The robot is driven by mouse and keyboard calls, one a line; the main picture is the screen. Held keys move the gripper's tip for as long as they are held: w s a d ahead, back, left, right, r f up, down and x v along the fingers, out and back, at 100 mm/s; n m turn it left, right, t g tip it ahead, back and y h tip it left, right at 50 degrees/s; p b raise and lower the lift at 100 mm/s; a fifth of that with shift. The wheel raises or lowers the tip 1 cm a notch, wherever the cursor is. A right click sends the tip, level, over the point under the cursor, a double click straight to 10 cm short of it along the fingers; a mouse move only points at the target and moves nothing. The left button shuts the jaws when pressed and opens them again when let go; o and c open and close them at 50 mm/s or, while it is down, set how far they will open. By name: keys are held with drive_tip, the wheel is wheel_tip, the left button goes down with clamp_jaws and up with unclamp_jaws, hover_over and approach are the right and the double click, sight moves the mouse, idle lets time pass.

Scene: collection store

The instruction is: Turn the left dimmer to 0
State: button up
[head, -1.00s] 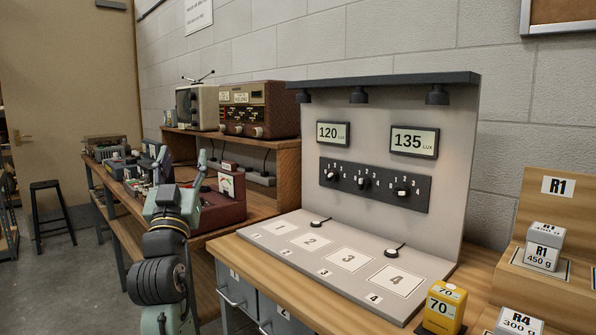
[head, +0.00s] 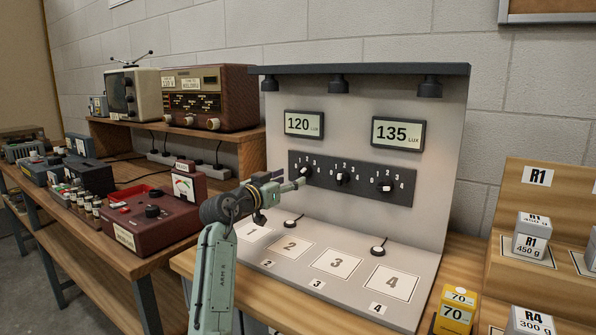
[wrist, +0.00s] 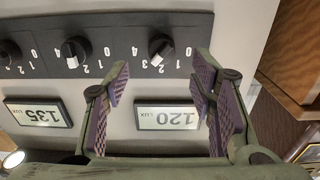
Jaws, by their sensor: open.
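The dimmer panel (head: 350,180) is a dark strip with three knobs on the grey upright board. The left dimmer (wrist: 160,47) is a black knob with a pale pointer, under the 120 lux display in the head view. In the upside-down wrist view its pointer aims toward the printed numbers; I cannot tell the exact number. My gripper (head: 289,182) is at the panel's left end, partly hiding the left dimmer's surroundings. In the wrist view my gripper (wrist: 161,75) is open and empty. The left dimmer lies beyond the gap between its fingertips, apparently untouched.
The 120 lux display (head: 304,124) and 135 lux display (head: 398,134) sit above the knobs. The middle dimmer (head: 342,178) and right dimmer (head: 386,187) are beside it. Round sensors lie on the numbered base. A red instrument (head: 150,220) stands left; yellow weight (head: 456,312) right.

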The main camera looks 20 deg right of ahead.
sight(301, 174)
drive_tip(key=p+x, duration=0.1)
drive_tip(key=x, duration=0.6)
drive_tip(key=shift+p, duration=0.35)
drive_tip(key=shift+a, duration=0.1)
drive_tip(key=shift+c, duration=0.5)
drive_tip(key=c, duration=1.1)
